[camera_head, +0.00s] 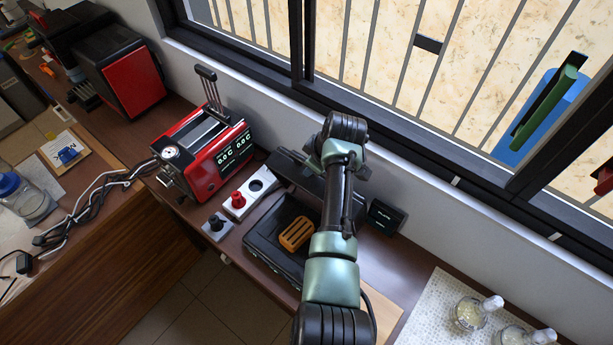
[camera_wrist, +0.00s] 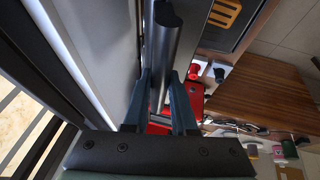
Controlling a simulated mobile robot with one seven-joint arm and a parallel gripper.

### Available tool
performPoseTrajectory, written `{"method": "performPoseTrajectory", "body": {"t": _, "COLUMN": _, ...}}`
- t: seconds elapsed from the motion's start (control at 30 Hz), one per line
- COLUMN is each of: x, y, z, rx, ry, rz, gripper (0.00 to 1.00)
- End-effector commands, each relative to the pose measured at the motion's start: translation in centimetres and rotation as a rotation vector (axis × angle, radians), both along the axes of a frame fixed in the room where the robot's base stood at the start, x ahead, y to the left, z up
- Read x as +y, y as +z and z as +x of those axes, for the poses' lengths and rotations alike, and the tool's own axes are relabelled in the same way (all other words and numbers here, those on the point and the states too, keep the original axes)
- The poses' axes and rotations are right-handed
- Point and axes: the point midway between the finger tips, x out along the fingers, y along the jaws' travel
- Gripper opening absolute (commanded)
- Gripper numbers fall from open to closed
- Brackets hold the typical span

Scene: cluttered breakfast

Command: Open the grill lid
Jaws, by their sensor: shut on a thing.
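The black grill (camera_head: 262,239) stands on the counter, its base showing an orange slotted piece (camera_head: 296,233) on top. Its dark lid (camera_head: 298,174) is raised at the back, on the window side, and partly hidden by my arm. In the wrist view, my gripper (camera_wrist: 160,88) is shut on the dark round grill handle (camera_wrist: 164,45), one finger on each side. The orange piece also shows in the wrist view (camera_wrist: 225,12) at the top right. The head view does not show my fingertips, which are hidden behind my arm.
A red machine with a green display (camera_head: 205,150) stands left of the grill. A control box with a red knob (camera_head: 237,203) sits between them. A small black box (camera_head: 385,217) is to the right, near the window wall. Glass bottles (camera_head: 470,312) stand on a light mat (camera_head: 428,318).

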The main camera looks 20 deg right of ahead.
Motion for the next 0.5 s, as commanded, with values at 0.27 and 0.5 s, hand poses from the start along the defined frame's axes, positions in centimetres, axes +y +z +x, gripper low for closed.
{"method": "performPoseTrajectory", "body": {"t": 0.27, "x": -0.72, "y": 0.12, "z": 0.44, "rx": -0.001, "ry": -0.002, "rz": -0.004, "gripper": 0.00}}
{"method": "performPoseTrajectory", "body": {"t": 0.5, "x": -0.78, "y": 0.15, "z": 0.46, "rx": -0.001, "ry": -0.002, "rz": -0.005, "gripper": 0.00}}
